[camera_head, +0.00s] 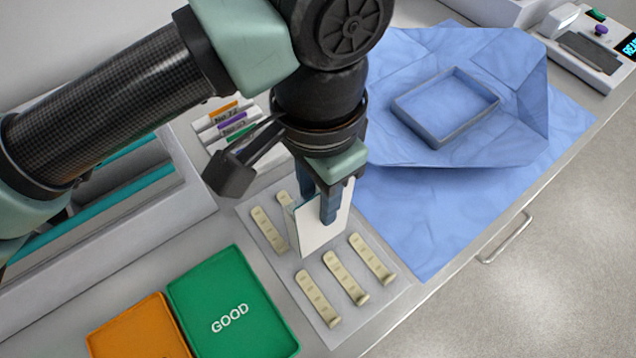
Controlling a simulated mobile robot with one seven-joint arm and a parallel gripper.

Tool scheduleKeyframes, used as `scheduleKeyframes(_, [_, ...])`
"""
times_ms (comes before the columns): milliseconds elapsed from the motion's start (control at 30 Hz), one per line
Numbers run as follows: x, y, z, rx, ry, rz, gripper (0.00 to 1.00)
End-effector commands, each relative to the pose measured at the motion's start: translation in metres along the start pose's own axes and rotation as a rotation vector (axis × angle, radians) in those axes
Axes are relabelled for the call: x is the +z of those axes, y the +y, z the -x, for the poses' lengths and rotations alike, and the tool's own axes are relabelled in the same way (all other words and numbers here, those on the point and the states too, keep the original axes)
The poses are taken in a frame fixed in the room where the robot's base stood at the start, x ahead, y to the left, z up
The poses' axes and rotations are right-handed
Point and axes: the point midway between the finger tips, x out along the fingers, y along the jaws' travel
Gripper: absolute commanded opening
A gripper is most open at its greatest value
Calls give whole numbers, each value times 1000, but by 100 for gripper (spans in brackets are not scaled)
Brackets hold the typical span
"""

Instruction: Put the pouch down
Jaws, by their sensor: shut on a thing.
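My gripper (320,200) is shut on a white, flat pouch (314,236), with one blue finger in front of it. The pouch hangs on edge, nearly upright, over a pale grey plate (285,268) that bears several beige notched strips (345,278). The pouch is between the strips at the back left and those at the front right. I cannot tell whether its lower edge touches the plate. Its upper part is partly hidden by my gripper.
A green tray (262,342) marked GOOD and an orange tray (135,335) lie at lower left. A blue wrap (420,215) with a grey-blue rectangular tray (440,136) is at right. A rack with coloured labels (228,118) stands behind. The counter's front edge has a handle (510,240).

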Motion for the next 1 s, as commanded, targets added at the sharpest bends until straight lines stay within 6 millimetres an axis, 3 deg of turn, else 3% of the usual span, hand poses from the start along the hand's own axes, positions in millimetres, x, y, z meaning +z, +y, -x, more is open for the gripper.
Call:
scheduleKeyframes(233, [0, 1, -32, 2, 1, -1, 0])
scheduleKeyframes(700, [0, 0, -39, -1, 0, -1, 0])
scheduleKeyframes(733, [0, 0, -38, -1, 1, -1, 39])
scheduleKeyframes(867, [0, 1, -37, 0, 1, -1, 63])
scheduleKeyframes(1000, [0, 1, -37, 0, 0, -1, 66])
